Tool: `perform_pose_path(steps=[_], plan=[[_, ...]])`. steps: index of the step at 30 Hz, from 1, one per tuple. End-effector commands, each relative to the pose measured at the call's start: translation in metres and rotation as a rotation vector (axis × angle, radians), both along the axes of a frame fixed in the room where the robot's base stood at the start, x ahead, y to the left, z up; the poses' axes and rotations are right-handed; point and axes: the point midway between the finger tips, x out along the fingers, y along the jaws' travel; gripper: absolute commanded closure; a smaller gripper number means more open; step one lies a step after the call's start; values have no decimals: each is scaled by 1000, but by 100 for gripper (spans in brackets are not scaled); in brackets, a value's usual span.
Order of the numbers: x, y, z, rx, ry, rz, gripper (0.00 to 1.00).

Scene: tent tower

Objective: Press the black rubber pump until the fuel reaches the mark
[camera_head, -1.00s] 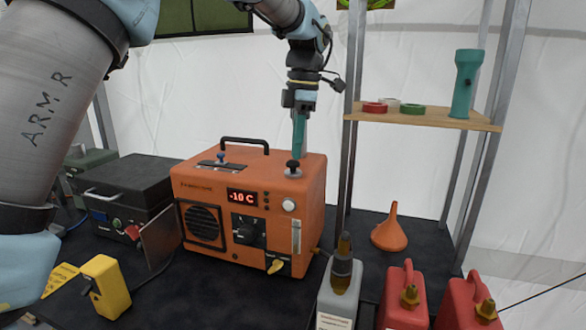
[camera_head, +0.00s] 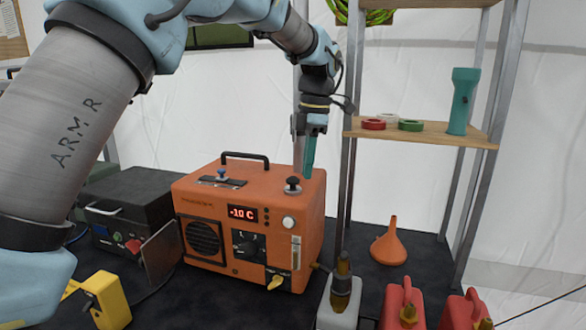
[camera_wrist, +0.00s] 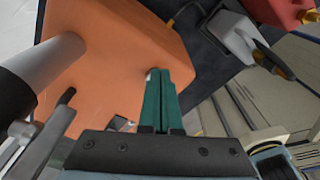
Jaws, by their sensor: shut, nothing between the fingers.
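The orange heater (camera_head: 248,215) stands on the dark table with its display reading -10 C. The black rubber pump (camera_head: 292,185) is a round knob on the right part of its top. A narrow upright gauge (camera_head: 296,253) is on the right of its front; the fuel level and the mark are too small to read. My gripper (camera_head: 308,172) is shut and empty, its green fingers pointing down just right of the pump; contact cannot be told. In the wrist view my shut fingers (camera_wrist: 158,78) lie over the heater (camera_wrist: 120,50)'s edge; I cannot clearly identify the pump there.
A black carry handle (camera_head: 245,157) and a blue-knobbed switch (camera_head: 221,176) are on the heater's top. A shelf post (camera_head: 347,190) stands close to its right. A grey can (camera_head: 340,300), red cans (camera_head: 403,305) and an orange funnel (camera_head: 390,243) are to the right.

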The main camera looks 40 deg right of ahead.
Motion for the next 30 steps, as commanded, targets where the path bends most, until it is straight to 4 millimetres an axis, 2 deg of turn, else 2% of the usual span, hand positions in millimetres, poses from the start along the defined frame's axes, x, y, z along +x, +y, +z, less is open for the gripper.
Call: perform_pose_path(steps=[1, 11, 14, 17, 24, 30], plan=[[-2, -3, 5, 1, 1, -1, 100], [-2, -5, 3, -1, -1, 1, 100], [-2, -6, 10, -4, -1, 1, 100], [-3, -8, 24, -5, -2, 1, 100], [-5, -12, 73, -4, -2, 1, 100], [-6, -14, 101, -2, -2, 2, 100]])
